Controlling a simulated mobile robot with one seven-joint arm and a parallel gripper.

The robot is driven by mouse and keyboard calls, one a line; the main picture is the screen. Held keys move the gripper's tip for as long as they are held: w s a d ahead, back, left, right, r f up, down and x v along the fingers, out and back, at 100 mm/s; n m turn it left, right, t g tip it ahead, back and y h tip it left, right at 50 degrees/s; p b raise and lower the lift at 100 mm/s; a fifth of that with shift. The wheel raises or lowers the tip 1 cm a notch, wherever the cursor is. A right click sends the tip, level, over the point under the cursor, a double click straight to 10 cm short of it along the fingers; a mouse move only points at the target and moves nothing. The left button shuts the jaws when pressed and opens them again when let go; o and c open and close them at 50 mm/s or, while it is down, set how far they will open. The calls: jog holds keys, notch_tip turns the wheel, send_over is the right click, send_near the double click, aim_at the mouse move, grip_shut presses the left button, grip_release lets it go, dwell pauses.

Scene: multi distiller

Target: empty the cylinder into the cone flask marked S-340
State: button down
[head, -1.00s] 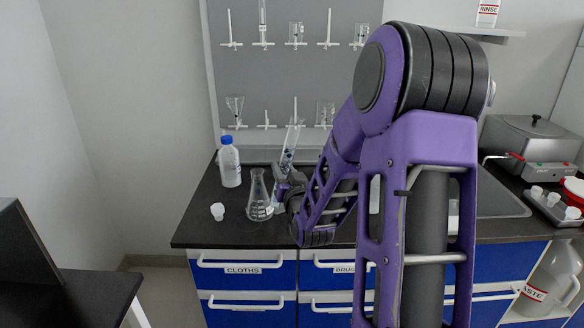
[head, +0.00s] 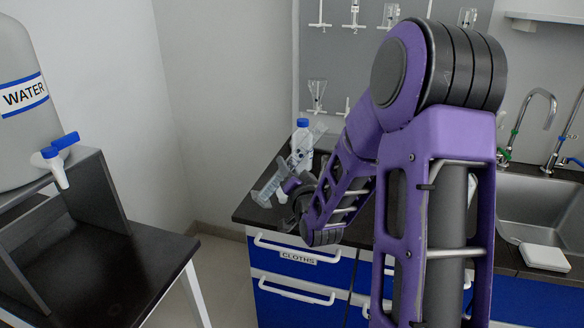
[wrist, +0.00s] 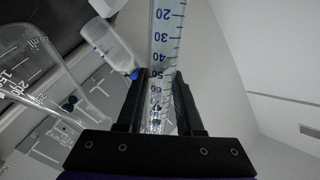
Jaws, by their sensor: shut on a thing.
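My gripper (head: 291,186) is shut on a clear graduated cylinder (head: 269,185) above the front left of the dark bench. The cylinder leans strongly in the head view, one end up to the right and the other down to the left. In the wrist view the cylinder (wrist: 167,35) with blue marks stands between my jaws (wrist: 160,88). I cannot tell its liquid level. A clear cone flask (wrist: 45,85) with white graduations is left of the jaws in the wrist view, apart from them. In the head view it is mostly hidden by cylinder and gripper. No S-340 mark is readable.
A blue-capped bottle (head: 302,133) stands behind the cylinder; it also shows in the wrist view (wrist: 108,46). A water tank (head: 20,110) with a tap stands on a raised stand at left. A sink (head: 540,215) is at right. A floor gap separates the benches.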

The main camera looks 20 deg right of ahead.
aim_at(275, 177)
jog(key=a+m, duration=0.1)
jog(key=m, duration=0.2)
jog(key=shift+a+r+m, duration=0.35)
jog(key=shift+r+m, duration=0.05)
jog(key=shift+a+r+m+p, duration=0.3)
jog(key=shift+m+p, duration=0.1)
jog(key=shift+p, duration=0.35)
jog(key=shift+a+r+m+p, duration=0.1)
jog(key=shift+a+m+p, duration=0.3)
jog(key=shift+m+p, duration=0.5)
jog(key=shift+a+m, duration=0.15)
jog(key=shift+m, duration=0.25)
jog(key=shift+r+m, duration=0.25)
jog(key=shift+m, duration=0.05)
